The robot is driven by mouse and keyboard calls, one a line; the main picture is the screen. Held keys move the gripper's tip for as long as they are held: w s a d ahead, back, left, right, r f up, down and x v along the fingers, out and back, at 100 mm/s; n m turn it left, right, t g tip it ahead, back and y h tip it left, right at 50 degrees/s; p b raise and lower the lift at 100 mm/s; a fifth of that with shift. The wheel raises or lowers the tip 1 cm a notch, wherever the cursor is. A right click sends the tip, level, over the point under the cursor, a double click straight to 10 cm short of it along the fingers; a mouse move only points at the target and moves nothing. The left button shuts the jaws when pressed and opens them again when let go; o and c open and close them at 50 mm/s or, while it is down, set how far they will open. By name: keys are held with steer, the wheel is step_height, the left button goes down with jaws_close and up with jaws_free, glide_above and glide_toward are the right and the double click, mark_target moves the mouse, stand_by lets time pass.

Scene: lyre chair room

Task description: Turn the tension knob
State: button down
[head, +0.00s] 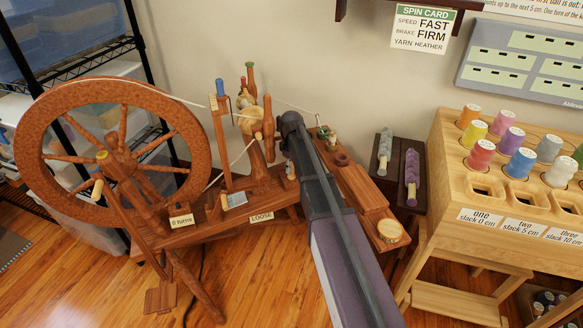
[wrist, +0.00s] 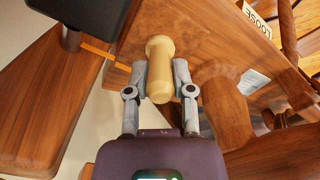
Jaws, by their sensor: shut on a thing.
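The tension knob (wrist: 160,50) is a pale, round-headed wooden peg set in the brown wood of the spinning wheel, seen in the wrist view. My gripper (wrist: 161,78) has one grey finger on each side of it and is shut on it. In the head view the spinning wheel (head: 31,115) stands at left and middle. My dark arm reaches over its right end and hides the knob and my fingers. A label reading LOOSE (head: 262,216) is on the wheel's bench, and a label reading 0 turns (head: 181,220) is left of it.
A wooden rack (head: 451,163) of coloured thread spools stands at right. A dark stand (head: 398,187) with grey and purple rolls is beside it. A spin card (head: 421,29) on the wall reads speed FAST, brake FIRM, yarn HEATHER. A black wire shelf (head: 95,48) is behind the wheel.

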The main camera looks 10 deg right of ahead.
steer(key=shift+m, duration=2.9)
steer(key=shift+c, duration=2.4)
jaws_free()
steer(key=shift+n, duration=0.3)
